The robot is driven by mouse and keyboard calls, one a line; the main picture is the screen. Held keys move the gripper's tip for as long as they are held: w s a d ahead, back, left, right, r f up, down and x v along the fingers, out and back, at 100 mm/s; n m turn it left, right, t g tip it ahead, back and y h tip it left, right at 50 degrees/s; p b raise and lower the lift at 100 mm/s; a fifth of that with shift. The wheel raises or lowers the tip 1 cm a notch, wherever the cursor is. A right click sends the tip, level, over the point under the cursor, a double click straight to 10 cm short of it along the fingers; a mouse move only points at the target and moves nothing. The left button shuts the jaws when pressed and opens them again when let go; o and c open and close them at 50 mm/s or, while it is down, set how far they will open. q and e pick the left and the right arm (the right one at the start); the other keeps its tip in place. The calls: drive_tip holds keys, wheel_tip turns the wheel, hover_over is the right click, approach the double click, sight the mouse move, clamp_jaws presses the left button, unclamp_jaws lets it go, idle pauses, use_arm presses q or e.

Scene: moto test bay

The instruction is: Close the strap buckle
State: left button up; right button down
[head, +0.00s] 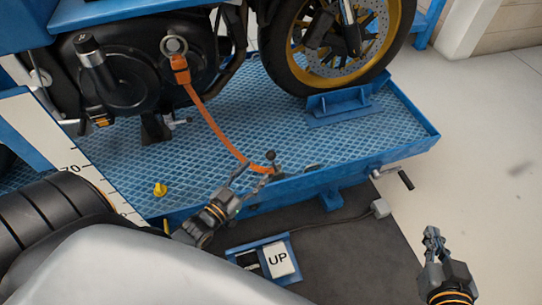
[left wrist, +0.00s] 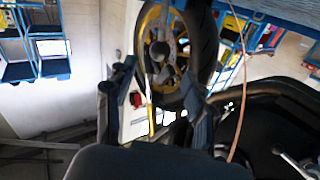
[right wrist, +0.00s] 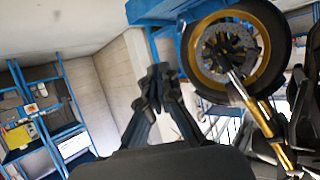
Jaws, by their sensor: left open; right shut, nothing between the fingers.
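An orange strap (head: 208,118) runs taut from a ring on the motorcycle down to the near edge of the blue lift platform. At its lower end is the buckle, with a dark lever topped by a round knob (head: 270,155). My left gripper (head: 252,174) is open beside the buckle. The buckle body is small and partly hidden. My right gripper (head: 433,236) is shut and empty, away from the lift at lower right.
The blue lift platform (head: 205,180) carries the motorcycle, whose front wheel (head: 335,50) sits in a blue chock (head: 345,102). A yellow knob (head: 160,189) stands on the platform. A crank handle (head: 405,179) juts from the right. An "UP" pedal (head: 279,258) lies below. Right floor is clear.

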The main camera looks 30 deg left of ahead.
sight(268, 159)
use_arm(q)
drive_tip(key=w, duration=0.2)
drive_tip(key=w+b, duration=0.1)
drive_tip(key=w, duration=0.2)
drive_tip(key=w+d, duration=0.1)
drive_tip(key=w, duration=0.2)
drive_tip(key=shift+b, duration=0.35)
drive_tip(key=shift+w+d, duration=0.1)
drive_tip(key=shift+w, duration=0.35)
use_arm(e)
wheel_tip(268, 159, up, 9)
drive_tip(key=w+a+t+y, duration=0.1)
drive_tip(key=w+a+t, duration=0.1)
drive_tip(key=t, duration=0.3)
drive_tip(key=shift+w+r+t+y, duration=0.15)
drive_tip(key=shift+w+t+y, duration=0.15)
drive_tip(key=shift+y, duration=0.1)
use_arm(q)
clamp_jaws()
